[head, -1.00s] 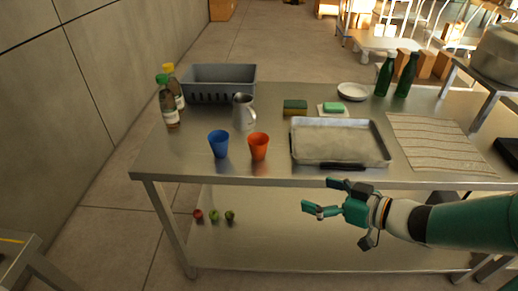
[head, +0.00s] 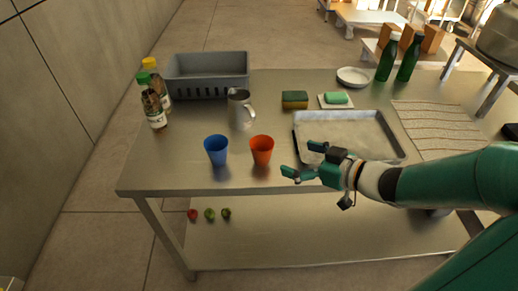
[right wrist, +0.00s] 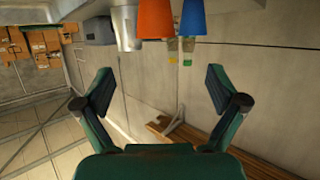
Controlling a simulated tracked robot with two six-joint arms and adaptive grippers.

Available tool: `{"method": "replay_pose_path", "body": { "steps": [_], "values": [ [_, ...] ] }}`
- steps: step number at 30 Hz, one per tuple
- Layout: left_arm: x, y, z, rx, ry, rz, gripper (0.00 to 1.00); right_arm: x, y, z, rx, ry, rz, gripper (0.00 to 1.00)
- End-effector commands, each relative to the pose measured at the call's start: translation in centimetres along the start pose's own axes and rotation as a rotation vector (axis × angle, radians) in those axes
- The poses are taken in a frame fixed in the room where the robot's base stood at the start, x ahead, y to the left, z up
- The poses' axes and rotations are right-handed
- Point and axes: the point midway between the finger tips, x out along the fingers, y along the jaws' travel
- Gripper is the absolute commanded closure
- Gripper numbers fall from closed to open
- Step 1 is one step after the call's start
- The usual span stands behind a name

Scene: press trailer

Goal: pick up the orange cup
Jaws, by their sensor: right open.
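The orange cup (head: 262,150) stands upright near the front edge of the metal table (head: 190,172), just right of the blue cup (head: 216,150). My right gripper (head: 298,160) is open and empty, a short way to the right of the orange cup and apart from it. In the right wrist view, the orange cup (right wrist: 155,18) appears at the top, beyond the open fingers (right wrist: 160,95), with the blue cup (right wrist: 193,18) beside it. My left gripper is in neither view.
A metal pitcher (head: 240,110) stands behind the cups. A baking tray (head: 345,135) lies right of them, behind my right gripper. A grey crate (head: 207,75), bottles (head: 153,105), a sponge (head: 295,99) and a striped cloth (head: 440,128) are farther off.

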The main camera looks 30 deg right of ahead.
Motion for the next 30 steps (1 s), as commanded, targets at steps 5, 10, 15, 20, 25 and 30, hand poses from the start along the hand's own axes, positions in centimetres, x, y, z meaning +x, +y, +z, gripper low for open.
{"method": "replay_pose_path", "body": {
  "steps": [5,10,15,20,25,30],
  "values": [
    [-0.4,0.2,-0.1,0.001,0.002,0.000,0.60,3.4,0.3,0.3,0.005,0.001,0.007,0.04],
    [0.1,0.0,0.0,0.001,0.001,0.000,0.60,6.3,0.6,0.4,0.006,0.000,0.013,0.04],
    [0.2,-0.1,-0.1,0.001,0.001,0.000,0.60,7.6,0.7,0.3,0.006,0.000,0.018,0.04],
    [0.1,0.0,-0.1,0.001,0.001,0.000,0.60,8.6,0.7,0.2,0.006,0.000,0.017,0.04],
    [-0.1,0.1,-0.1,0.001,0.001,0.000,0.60,11.0,0.7,0.2,0.007,-0.002,0.016,0.04],
    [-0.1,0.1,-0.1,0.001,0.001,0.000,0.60,12.7,0.8,0.3,0.007,-0.002,0.019,0.04]
  ]
}}
